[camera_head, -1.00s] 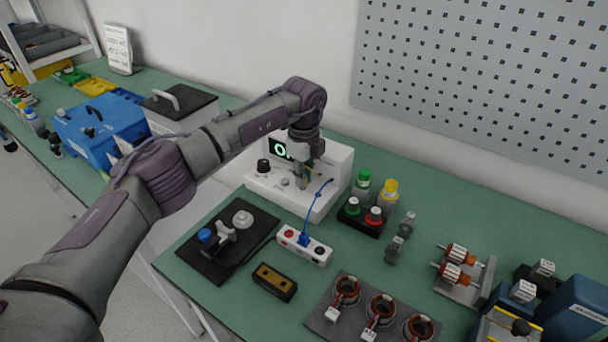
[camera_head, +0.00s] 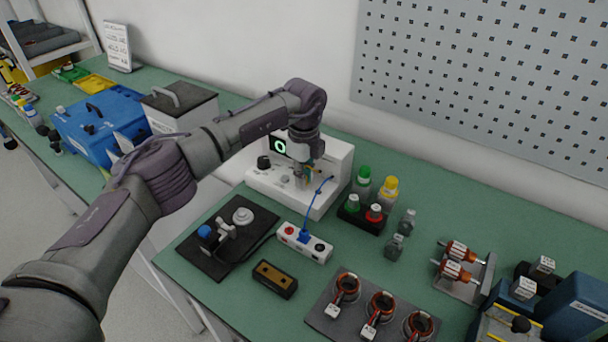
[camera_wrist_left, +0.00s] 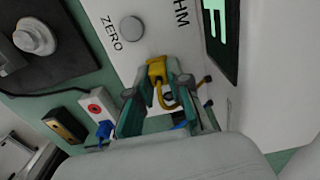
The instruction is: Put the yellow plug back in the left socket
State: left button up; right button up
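The yellow plug (camera_wrist_left: 156,70) is between the fingertips of my left gripper (camera_wrist_left: 158,74) in the left wrist view, with its yellow lead curving back between the fingers. The fingers look closed on its sides. The plug is close to the front of the white ohm meter (camera_wrist_left: 124,58); I cannot tell whether it touches. In the head view my left gripper (camera_head: 304,181) points down at the front of the white meter (camera_head: 262,183). The left socket is not clearly visible, hidden around the plug and fingers. My right gripper is not in view.
A blue lead (camera_head: 319,203) runs from near the meter to a white socket strip (camera_head: 291,238). A black fixture board (camera_head: 207,262) lies left, a brown-topped block (camera_head: 274,279) in front. A rack with green and red caps (camera_head: 363,219) stands right of the meter.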

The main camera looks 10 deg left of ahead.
pick_arm(q)
jog(key=o, duration=0.5)
jog(key=shift+c, duration=0.2)
notch_tip(320, 180, up, 12)
jog(key=shift+r, duration=0.15)
dwell(0.6)
